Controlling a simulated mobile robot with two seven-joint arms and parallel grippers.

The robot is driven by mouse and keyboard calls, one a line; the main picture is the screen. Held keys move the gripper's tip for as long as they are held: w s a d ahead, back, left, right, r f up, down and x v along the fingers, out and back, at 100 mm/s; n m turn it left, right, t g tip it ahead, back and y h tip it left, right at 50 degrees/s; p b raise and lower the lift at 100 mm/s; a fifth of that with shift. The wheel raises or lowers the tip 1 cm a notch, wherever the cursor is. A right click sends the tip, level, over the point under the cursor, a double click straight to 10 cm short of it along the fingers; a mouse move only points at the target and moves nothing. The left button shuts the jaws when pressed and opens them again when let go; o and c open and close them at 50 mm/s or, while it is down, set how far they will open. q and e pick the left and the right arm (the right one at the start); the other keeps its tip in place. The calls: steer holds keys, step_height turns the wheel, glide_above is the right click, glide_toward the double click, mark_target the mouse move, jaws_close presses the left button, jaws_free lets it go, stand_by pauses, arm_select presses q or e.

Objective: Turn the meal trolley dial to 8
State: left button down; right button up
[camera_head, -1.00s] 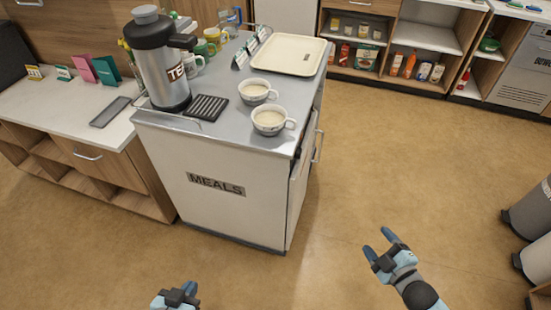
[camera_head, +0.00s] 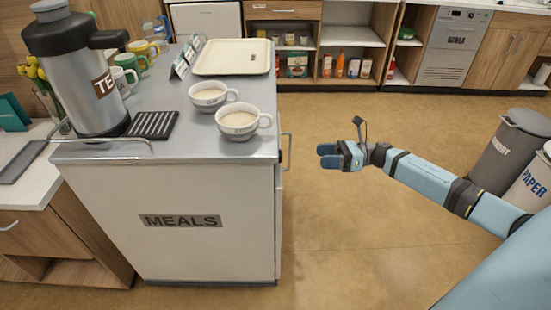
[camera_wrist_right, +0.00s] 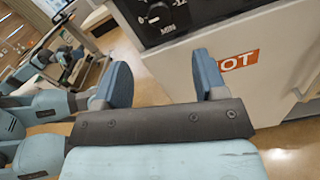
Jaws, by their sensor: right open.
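The meal trolley (camera_head: 190,240) stands at the left of the head view, marked MEALS on its near side. Its right side is hidden there. In the right wrist view, the trolley's pale side (camera_wrist_right: 240,85) carries a black panel (camera_wrist_right: 195,12) at the top. A dial (camera_wrist_right: 158,14) is partly visible on it, cut by the picture edge; its setting cannot be read. My right gripper (camera_head: 329,155) is open and empty, right of the trolley and apart from it. Its two blue fingers (camera_wrist_right: 163,78) point toward the trolley side, below the panel. My left gripper is out of the head view.
A tea flask (camera_head: 80,75), two filled cups (camera_head: 240,120) and a cream tray (camera_head: 232,58) stand on the trolley top. A handle (camera_head: 287,150) juts from its right side. Bins (camera_head: 512,145) stand at the right. The floor between is clear.

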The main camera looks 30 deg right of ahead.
steer(key=x, duration=1.2)
steer(key=shift+r, duration=0.1)
steer(key=c, duration=0.9)
